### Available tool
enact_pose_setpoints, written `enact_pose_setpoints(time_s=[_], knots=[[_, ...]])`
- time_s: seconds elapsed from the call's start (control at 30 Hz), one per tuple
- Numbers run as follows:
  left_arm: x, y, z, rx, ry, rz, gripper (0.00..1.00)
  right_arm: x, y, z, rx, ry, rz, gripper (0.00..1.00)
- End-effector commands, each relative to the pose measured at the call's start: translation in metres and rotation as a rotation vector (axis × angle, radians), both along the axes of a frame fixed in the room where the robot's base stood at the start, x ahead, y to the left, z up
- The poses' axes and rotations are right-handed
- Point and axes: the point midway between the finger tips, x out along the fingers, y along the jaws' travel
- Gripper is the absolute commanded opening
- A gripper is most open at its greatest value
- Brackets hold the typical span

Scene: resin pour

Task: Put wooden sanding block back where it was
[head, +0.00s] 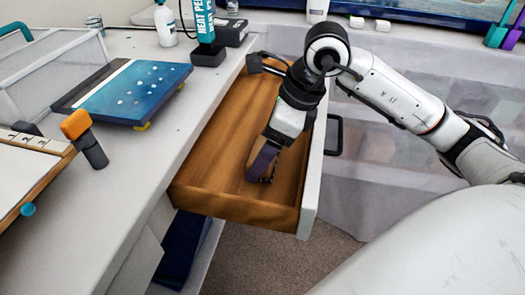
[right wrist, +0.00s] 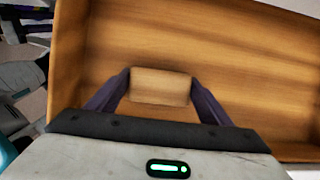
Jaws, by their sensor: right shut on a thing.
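The wooden sanding block (right wrist: 160,87) is a small pale wooden piece in the right wrist view, held between the two dark purple fingers. My right gripper (head: 262,172) is shut on it and reaches down inside the open wooden drawer (head: 225,120). In the head view the fingers largely hide the block. In the right wrist view the drawer's wooden floor (right wrist: 230,50) lies behind the block; I cannot tell whether the block touches it. My left gripper is not in view.
The white desk (head: 135,180) left of the drawer holds a blue resin panel (head: 135,90), an orange-topped dark tool (head: 84,138) and a teal bottle (head: 205,25). The drawer's white front (head: 315,165) stands up on the right. The visible drawer floor around my gripper is clear.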

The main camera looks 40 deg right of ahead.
Motion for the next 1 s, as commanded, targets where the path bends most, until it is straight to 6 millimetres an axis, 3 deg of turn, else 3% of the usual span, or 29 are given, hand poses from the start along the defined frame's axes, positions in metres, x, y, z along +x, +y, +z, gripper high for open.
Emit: enact_pose_setpoints(time_s=[0.3,0.33,0.43,0.77,1.0], knots=[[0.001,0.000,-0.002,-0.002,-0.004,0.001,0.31,0.000,0.000,-0.003,0.001,-0.002,0.001,0.53],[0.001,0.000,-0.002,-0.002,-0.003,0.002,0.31,0.000,0.000,-0.003,0.000,-0.001,0.001,0.75],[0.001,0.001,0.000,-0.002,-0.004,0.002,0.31,0.000,0.000,-0.002,0.001,-0.001,0.000,0.92],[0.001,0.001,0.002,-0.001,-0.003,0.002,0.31,0.000,0.000,0.000,0.001,0.000,0.000,0.92],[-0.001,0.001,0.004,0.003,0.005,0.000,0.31,-0.008,-0.009,0.032,-0.002,-0.005,-0.002,0.92]])
